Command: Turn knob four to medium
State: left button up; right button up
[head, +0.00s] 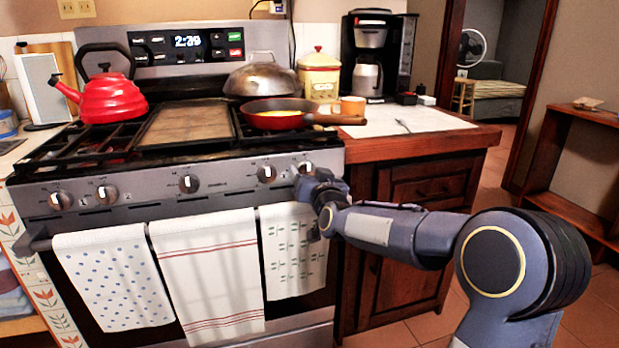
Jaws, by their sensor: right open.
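The stove's front panel (150,193) carries a row of several round knobs with pale grips. Counted from the left, the fourth knob (266,173) is uncovered, and its exact setting is too small to read. The rightmost knob (305,168) is partly hidden by my right gripper (302,178). That gripper is open, at the panel's right end, just right of the fourth knob. I cannot tell whether its fingers touch the rightmost knob. My left gripper is out of view.
Three towels, a dotted one (112,275), a striped one (208,270) and a patterned one (288,250), hang on the oven handle below. A red pan (276,121) with a wooden handle and a red kettle (112,98) stand on the stove. A wooden cabinet (425,190) stands right.

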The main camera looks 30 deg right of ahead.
jog(key=shift+c, duration=0.3)
jog(key=c, duration=0.9)
jog(key=shift+n, duration=0.3)
jog(key=n+p, duration=0.2)
jog(key=shift+r+n, duration=0.1)
jog(key=shift+n, duration=0.3)
jog(key=n+p, duration=0.2)
jog(key=n, duration=0.3)
jog(key=shift+n, duration=0.3)
jog(key=n+p, duration=0.1)
jog(key=n, duration=0.3)
jog(key=shift+p, duration=0.3)
jog(key=shift+n+p, duration=0.65)
jog(key=shift+n, duration=1.75)
